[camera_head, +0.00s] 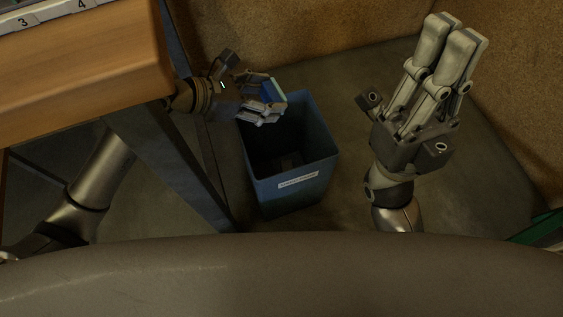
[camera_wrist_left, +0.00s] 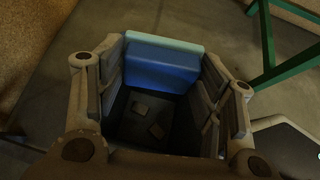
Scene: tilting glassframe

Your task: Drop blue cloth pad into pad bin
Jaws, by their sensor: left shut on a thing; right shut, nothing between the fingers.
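My left gripper (camera_head: 266,108) is shut on the blue cloth pad (camera_head: 270,89), which shows blue with a paler edge. The fingers partly hide the pad in the head view. The pad (camera_wrist_left: 162,66) also shows between the fingers in the left wrist view. The pad bin (camera_head: 285,192) is an open blue bin with a white label, standing on the floor. The left gripper and pad are above its back left rim. Small dark pieces (camera_wrist_left: 148,118) lie on the dark bin floor. My right gripper (camera_head: 450,42) is shut and empty, pointing up to the right of the bin.
A wooden table (camera_head: 85,75) with a dark metal leg (camera_head: 172,165) stands left of the bin, close to my left arm. A brown wall (camera_head: 300,35) is behind. A green bar (camera_head: 540,226) shows at the right edge. Floor between bin and right arm is clear.

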